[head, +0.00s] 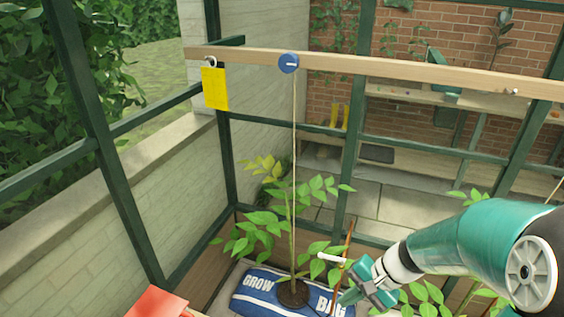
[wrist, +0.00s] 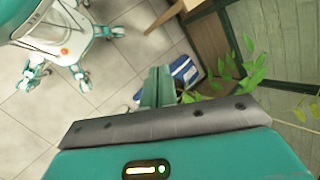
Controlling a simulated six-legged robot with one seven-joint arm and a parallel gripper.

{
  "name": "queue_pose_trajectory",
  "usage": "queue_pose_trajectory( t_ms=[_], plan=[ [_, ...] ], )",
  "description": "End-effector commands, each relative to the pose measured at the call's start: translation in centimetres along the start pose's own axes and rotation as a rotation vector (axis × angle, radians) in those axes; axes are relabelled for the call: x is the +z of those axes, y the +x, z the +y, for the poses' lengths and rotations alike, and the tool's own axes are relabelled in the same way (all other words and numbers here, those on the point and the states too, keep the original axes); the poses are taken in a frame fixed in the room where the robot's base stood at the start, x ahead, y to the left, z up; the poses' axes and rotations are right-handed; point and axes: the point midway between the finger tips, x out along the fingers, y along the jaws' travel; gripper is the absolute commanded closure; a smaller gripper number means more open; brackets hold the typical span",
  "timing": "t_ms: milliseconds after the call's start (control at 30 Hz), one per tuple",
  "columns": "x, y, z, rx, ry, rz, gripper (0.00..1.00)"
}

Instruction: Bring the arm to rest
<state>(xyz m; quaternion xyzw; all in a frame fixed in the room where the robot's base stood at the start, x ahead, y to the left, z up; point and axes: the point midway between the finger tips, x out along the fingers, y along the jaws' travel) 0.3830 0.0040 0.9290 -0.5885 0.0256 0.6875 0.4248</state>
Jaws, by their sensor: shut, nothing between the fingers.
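My gripper (head: 366,284) is in front of the plant at the lower right of the head view, with my teal arm reaching in from the right edge. In the wrist view its teal fingers (wrist: 156,88) are together with nothing between them. The blue and white grow bag (head: 258,290) lies below and behind the gripper; part of it also shows past the fingers in the wrist view (wrist: 184,69). A leafy plant (head: 292,215) stands upright in the bag beside a string. The gripper overlaps the bag's right part; I cannot tell whether it touches any leaves.
A wooden beam (head: 400,67) crosses above with a blue reel (head: 288,63) and a yellow card (head: 215,88). The string hangs from the reel. A red-orange object (head: 157,303) is at the lower left. Green frame posts and a brick wall stand behind. Tiled floor (wrist: 95,125) shows in the wrist view.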

Motion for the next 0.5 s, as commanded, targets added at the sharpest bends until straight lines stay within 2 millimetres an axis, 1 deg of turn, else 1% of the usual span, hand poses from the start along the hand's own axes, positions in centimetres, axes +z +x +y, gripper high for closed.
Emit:
queue_pose_trajectory(
  t_ms=[33, 233, 500],
  plan=[
    [1.0, -1.1, -0.5, 0.037, -0.062, 0.034, 1.0],
    [4.3, -4.8, -1.6, 0.173, -0.278, 0.159, 1.0],
    [8.6, -10.0, -2.4, 0.314, -0.546, 0.358, 1.0]
  ],
)
